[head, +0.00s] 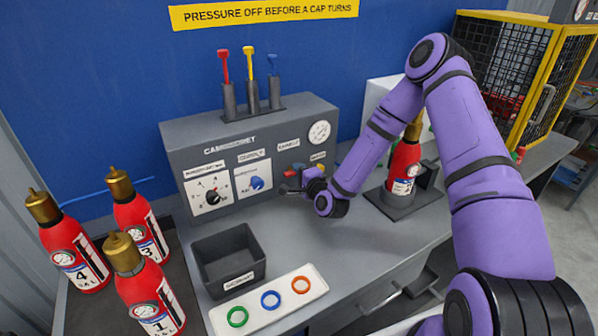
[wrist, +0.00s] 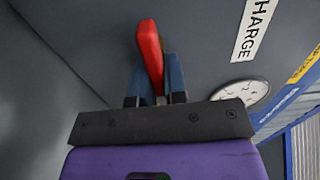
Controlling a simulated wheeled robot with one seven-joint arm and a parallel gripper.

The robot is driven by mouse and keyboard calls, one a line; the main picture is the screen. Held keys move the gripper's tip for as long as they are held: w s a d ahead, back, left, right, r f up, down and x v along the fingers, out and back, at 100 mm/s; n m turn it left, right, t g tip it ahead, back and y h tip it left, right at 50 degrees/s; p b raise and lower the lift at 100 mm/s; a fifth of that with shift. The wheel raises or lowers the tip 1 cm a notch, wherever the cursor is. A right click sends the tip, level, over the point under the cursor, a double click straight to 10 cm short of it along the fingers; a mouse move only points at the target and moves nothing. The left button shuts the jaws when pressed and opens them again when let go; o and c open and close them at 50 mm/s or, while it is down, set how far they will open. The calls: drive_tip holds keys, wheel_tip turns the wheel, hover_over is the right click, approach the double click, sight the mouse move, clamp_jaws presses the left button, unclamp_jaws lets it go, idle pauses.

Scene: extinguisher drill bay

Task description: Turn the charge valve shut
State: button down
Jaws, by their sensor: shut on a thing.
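The charge valve has a red lever (wrist: 149,42) on the front of the grey cabinet (head: 180,150). A CHARGE label (wrist: 254,28) is beside it in the wrist view. My gripper (wrist: 157,66) is shut on the lever, with one blue finger on each side of it. The lever's outer end stands clear beyond the fingertips. In the head view my gripper (head: 293,181) is at the right half of the cabinet front, and the lever is small and partly hidden there. A round pressure gauge (head: 319,132) is above and right of my gripper; its reading is too small to tell.
A selector dial (head: 212,196) and a blue knob (head: 257,183) are left of my gripper. A red extinguisher (head: 402,165) stands in a holder behind my arm. An open dark bin (head: 228,258) and a white tray of coloured rings (head: 270,300) are in front; several extinguishers stand left.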

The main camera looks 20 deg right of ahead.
drive_tip(key=shift+f, duration=0.1)
drive_tip(key=c, duration=1.2)
unclamp_jaws()
drive_tip(key=shift+o, duration=0.2)
drive_tip(key=shift+s, duration=0.1)
drive_tip(key=s+d, duration=0.2)
drive_tip(key=s, duration=0.8)
drive_tip(key=shift+s, duration=0.25)
